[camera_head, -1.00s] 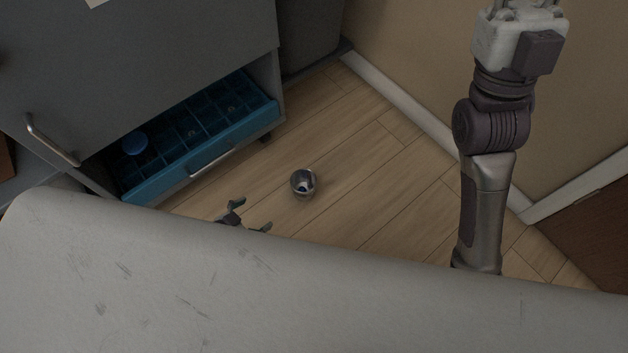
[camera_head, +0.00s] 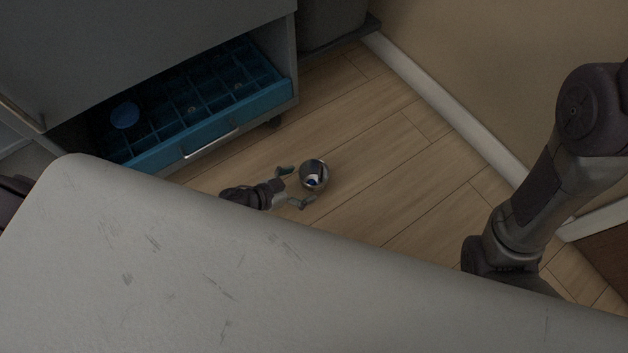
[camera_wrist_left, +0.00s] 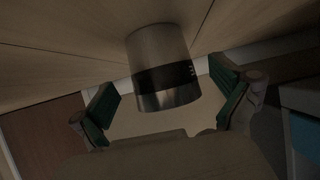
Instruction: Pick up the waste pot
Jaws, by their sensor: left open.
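The waste pot (camera_head: 314,177) is a small round metal pot standing on the wooden floor in the head view. In the left wrist view the waste pot (camera_wrist_left: 163,68) is a silver cylinder with a dark band, between and beyond the fingers. My left gripper (camera_head: 294,186) is open just to the left of the pot, with its fingers pointing towards it. In the wrist view the left gripper (camera_wrist_left: 168,108) has green-padded fingers, one on each side, with clear room beside the pot. My right gripper is out of view; only my right arm shows.
A large grey surface (camera_head: 200,260) fills the foreground and hides part of my left arm. A grey cabinet with an open blue compartmented drawer (camera_head: 215,135) stands at the left. A wall with a white skirting board (camera_head: 450,110) is at the right. The floor around the pot is clear.

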